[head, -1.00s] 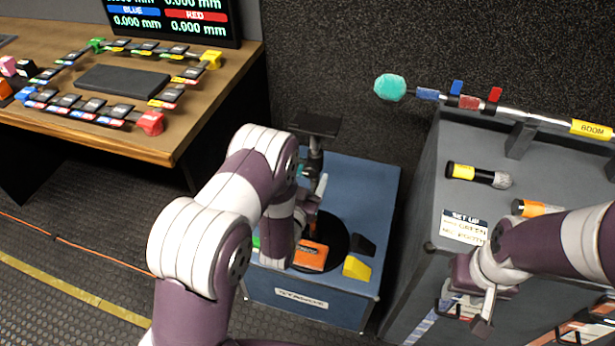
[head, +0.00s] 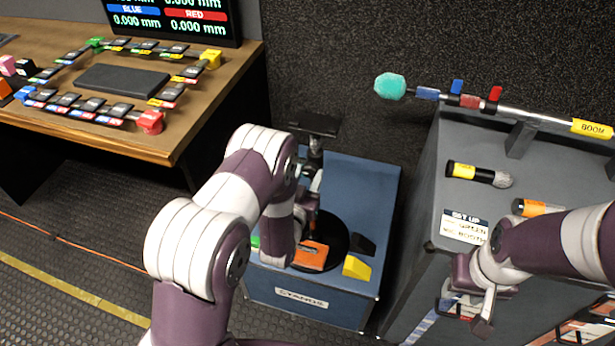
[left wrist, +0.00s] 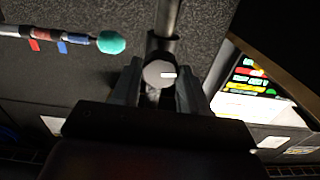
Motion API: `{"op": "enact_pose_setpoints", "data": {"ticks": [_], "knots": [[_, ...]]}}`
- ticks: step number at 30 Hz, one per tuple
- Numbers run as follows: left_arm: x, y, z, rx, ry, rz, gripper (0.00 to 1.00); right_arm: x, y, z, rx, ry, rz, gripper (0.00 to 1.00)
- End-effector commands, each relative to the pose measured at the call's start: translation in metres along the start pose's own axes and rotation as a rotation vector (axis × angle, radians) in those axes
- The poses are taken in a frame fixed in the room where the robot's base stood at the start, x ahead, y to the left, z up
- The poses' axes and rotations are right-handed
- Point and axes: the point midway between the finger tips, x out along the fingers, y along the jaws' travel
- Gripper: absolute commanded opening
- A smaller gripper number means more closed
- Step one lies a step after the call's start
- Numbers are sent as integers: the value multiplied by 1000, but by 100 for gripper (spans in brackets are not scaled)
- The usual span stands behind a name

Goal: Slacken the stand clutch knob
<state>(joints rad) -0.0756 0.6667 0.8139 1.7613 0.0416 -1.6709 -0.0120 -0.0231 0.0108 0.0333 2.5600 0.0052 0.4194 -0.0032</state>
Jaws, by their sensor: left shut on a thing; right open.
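The stand is a dark upright post (head: 316,152) with a flat black plate on top and a round black base (head: 338,243) on a blue box. In the left wrist view, the clutch knob (left wrist: 156,73) is a pale round disc with a white mark pointing right, in front of the post (left wrist: 167,18). My left gripper (left wrist: 158,88) is shut on the knob, one finger on each side. In the head view, my left gripper (head: 312,182) is at the post, and my arm mostly hides the knob. My right gripper (head: 486,312) is open and empty beside the grey case.
The blue box (head: 350,298) also carries an orange block (head: 311,255) and a yellow block (head: 356,267). The grey case (head: 426,205) at right holds microphones and a boom pole (head: 550,119). A wooden desk (head: 110,138) is at left.

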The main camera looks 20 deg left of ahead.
Motion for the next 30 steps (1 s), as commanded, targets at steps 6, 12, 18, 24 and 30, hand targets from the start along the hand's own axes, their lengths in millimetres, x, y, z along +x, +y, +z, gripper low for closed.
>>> {"op": "enact_pose_setpoints", "data": {"ticks": [6, 12, 18, 24, 30], "knots": [[0, 0, 1, -187, 1, 0, 14, 4, 0, 0, 0, 0, 0, 43], [0, 0, 0, -378, 2, 0, 14, 8, 0, 1, 0, 0, 0, 43], [0, -1, 0, -568, 2, 1, 14, 11, 0, 1, 0, 0, 0, 43], [0, -1, 1, -758, 2, 1, 14, 14, 0, 2, 0, 0, 0, 43], [0, -1, 1, -948, 1, 0, 14, 17, 0, 2, 0, 0, 0, 43]]}}
